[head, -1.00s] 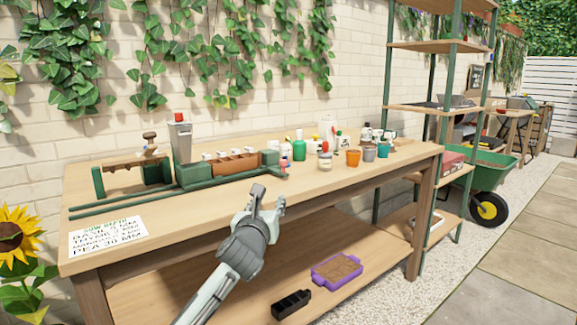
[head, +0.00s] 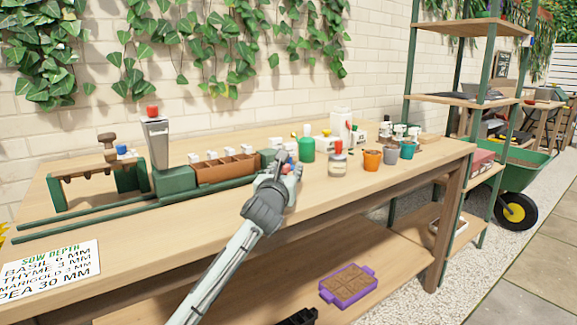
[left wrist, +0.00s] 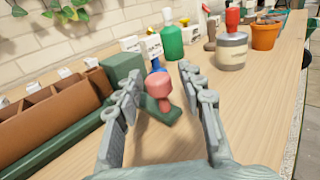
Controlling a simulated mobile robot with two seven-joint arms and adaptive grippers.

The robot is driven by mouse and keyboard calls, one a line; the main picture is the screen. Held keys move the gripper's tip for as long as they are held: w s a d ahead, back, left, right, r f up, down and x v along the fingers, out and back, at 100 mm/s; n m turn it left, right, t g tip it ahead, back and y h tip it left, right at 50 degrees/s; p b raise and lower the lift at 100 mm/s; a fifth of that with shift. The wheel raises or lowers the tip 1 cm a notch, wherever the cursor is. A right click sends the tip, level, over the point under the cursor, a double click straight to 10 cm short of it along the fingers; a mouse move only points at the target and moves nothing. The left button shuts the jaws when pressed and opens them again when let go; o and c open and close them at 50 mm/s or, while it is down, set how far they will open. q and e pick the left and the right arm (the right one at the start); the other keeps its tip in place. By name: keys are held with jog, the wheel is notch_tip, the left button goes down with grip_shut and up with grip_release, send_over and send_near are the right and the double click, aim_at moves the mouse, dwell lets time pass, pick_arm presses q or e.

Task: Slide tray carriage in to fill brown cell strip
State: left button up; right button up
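The brown cell strip (head: 226,170) sits in the green tray carriage (head: 176,183) on the bench; it also shows at the left of the left wrist view (left wrist: 40,128). A pinkish-red knob (left wrist: 158,87) sticks out at the carriage's right end. My left gripper (head: 284,176) is at that end. In the left wrist view, its two fingers (left wrist: 160,78) are spread, with the knob between and beyond them; I cannot tell any contact. A grey hopper with a red top (head: 156,137) stands at the carriage's left end. My right gripper is not in view.
Green rails (head: 95,222) run left along the bench toward a green stand with a brown bar (head: 92,172). A jar with a red top (head: 338,160), a green bottle (head: 307,150) and small pots (head: 372,160) stand right of the gripper. A sow-depth sign (head: 50,272) lies front left.

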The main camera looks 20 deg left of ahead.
pick_arm(q)
jog(key=shift+w+a, duration=0.2)
jog(key=shift+w, duration=1.45)
jog(key=shift+c, duration=0.4)
grip_shut()
